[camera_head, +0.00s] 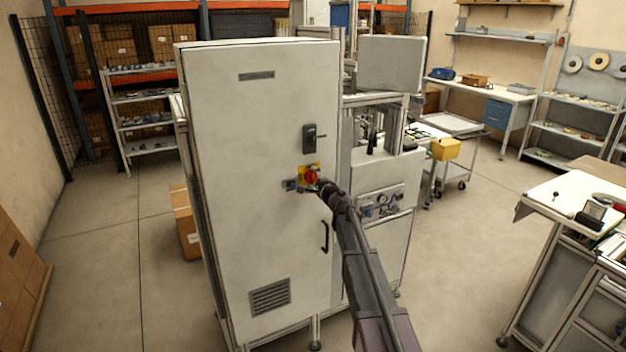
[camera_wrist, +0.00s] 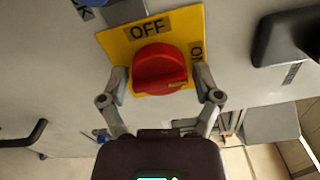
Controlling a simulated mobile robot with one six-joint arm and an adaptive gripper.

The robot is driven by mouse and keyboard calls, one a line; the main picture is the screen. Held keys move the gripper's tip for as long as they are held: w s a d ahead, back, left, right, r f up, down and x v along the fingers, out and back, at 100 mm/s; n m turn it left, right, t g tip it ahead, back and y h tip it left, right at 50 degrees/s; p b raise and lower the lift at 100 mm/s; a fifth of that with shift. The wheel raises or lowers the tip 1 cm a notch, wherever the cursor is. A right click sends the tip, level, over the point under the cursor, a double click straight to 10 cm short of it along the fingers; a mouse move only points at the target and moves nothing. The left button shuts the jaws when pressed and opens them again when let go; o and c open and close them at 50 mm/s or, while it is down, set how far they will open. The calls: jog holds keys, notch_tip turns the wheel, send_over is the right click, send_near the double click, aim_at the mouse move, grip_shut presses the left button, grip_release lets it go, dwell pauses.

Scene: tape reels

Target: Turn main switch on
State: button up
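The main switch is a red rotary knob (camera_wrist: 160,70) on a yellow plate (camera_wrist: 118,40) in the wrist view. The plate reads OFF above the knob and ON, turned sideways, at its right. In the head view the red knob (camera_head: 311,177) sits on the front of a tall grey cabinet (camera_head: 250,120). My gripper (camera_wrist: 159,78) is open, with one finger on each side of the knob. The fingers are close to its sides; I cannot tell whether they touch. In the head view my gripper (camera_head: 322,186) reaches the knob from the lower right and partly hides it. Which mark the knob points to is unclear.
A black latch handle (camera_head: 309,138) is just above the switch, and a curved door handle (camera_head: 325,237) is below it. A control panel (camera_head: 381,204) with gauges stands to the right.

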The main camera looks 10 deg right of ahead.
jog(key=shift+s, duration=0.15)
dwell(0.3)
jog(key=v, duration=1.2)
jog(key=s+a+f+n+g+y, duration=0.1)
jog(key=s+a+f+n+g, duration=0.45)
jog(key=s, duration=0.25)
jog(key=s+a+f+n+g+y, duration=0.1)
jog(key=s+a+f+n+g, duration=0.35)
jog(key=s+n, duration=0.25)
jog(key=s+d+f+n+g+h, duration=0.2)
jog(key=s+d+f+g+h, duration=0.1)
jog(key=s, duration=0.6)
jog(key=s+d+f+n+g+h, duration=0.2)
jog(key=s+d+f+g+h, duration=0.1)
jog(key=s, duration=0.7)
notch_tip(320, 180, down, 3)
jog(key=shift+d+r+g+h, duration=0.25)
jog(key=shift+g+h, duration=0.35)
jog(key=shift+h, duration=0.2)
